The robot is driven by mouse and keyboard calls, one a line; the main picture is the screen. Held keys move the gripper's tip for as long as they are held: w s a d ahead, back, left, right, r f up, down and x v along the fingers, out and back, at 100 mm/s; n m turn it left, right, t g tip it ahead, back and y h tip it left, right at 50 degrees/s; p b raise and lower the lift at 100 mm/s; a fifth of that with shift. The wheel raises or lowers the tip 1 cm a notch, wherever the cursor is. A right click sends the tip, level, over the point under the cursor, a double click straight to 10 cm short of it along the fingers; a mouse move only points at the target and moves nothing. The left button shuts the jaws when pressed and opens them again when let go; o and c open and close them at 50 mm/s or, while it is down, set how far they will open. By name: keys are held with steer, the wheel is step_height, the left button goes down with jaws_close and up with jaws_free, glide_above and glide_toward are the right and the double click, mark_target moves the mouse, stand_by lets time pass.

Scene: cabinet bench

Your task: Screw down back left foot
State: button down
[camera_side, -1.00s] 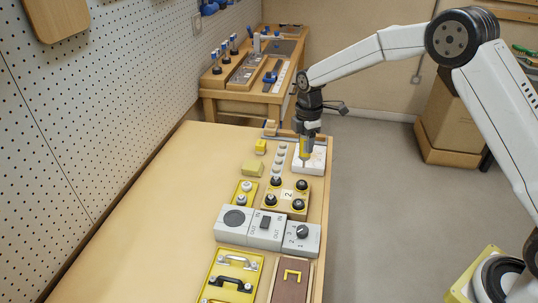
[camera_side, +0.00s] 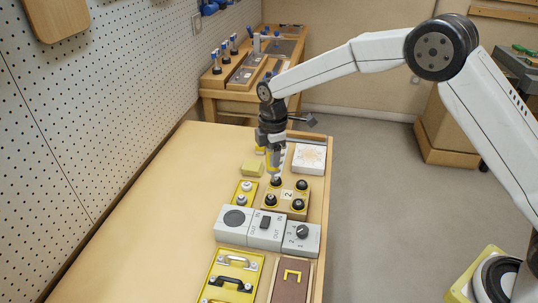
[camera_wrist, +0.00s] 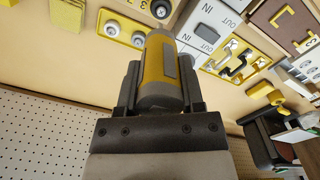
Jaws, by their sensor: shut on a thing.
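A yellow board marked 2 (camera_side: 287,195) lies on the bench in the side view, with black round feet at its corners. The back left foot (camera_side: 276,181) is at its far left corner. My gripper (camera_side: 272,150) is shut on a yellow-and-grey driver (camera_side: 273,160), held upright with its lower end just above or at that foot; contact cannot be told.
A small yellow plate with pale feet (camera_side: 244,192) is left of the board. Grey switch boxes (camera_side: 266,230) stand in front. A white patterned block (camera_side: 309,158) and a yellow block (camera_side: 252,168) are behind. The bench's left side (camera_side: 165,220) is clear.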

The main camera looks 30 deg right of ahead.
mark_target(271, 173)
steer(key=shift+a, duration=0.3)
steer(key=shift+f, duration=0.15)
steer(key=shift+f, duration=2.3)
steer(key=shift+f, duration=0.75)
stand_by(2.8)
steer(key=shift+r, duration=0.1)
steer(key=shift+r, duration=3)
